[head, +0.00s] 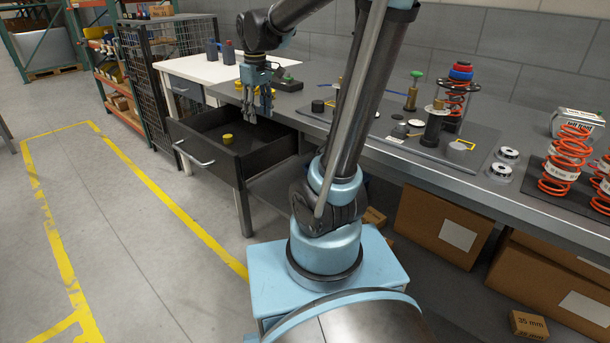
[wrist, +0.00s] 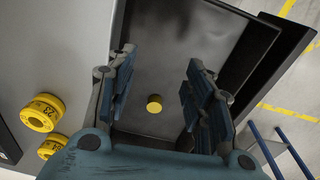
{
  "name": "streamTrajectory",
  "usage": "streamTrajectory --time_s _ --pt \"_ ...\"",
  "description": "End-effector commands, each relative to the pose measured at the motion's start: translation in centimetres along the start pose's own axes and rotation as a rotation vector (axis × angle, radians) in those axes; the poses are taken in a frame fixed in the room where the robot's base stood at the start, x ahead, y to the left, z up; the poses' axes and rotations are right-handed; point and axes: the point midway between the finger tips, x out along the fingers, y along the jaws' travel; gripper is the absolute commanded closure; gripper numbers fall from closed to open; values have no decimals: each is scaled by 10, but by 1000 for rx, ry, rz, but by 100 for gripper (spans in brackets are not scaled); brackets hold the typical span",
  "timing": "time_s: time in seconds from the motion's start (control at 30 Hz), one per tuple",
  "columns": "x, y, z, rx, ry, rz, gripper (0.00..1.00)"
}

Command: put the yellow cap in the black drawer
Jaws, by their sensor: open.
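The yellow cap (head: 227,139) lies on the floor of the open black drawer (head: 243,163) in the head view. In the wrist view the cap (wrist: 154,103) shows between the fingers, on the bare bottom of the drawer (wrist: 150,75). My gripper (head: 257,118) is open and empty, above the drawer's back right part, with its fingers pointing down. In the wrist view my gripper (wrist: 157,85) has its two fingers wide apart, with a gap to the cap below.
Yellow round pieces (wrist: 42,112) sit on the bench beside the drawer. The grey bench (head: 470,185) carries coil springs (head: 562,160), a plunger-like part (head: 433,125) and a handheld device (head: 288,83). Cardboard boxes (head: 440,225) stand under it. The floor (head: 125,230) at left is clear.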

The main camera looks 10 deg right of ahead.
Motion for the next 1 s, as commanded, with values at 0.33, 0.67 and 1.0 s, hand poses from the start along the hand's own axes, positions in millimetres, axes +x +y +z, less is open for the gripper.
streamTrajectory --time_s 0.33,0.67,1.0 --pt "17 -6 82 186 33 20 53" --pt "49 -20 153 365 67 40 53" --pt "102 -39 221 573 108 61 53"
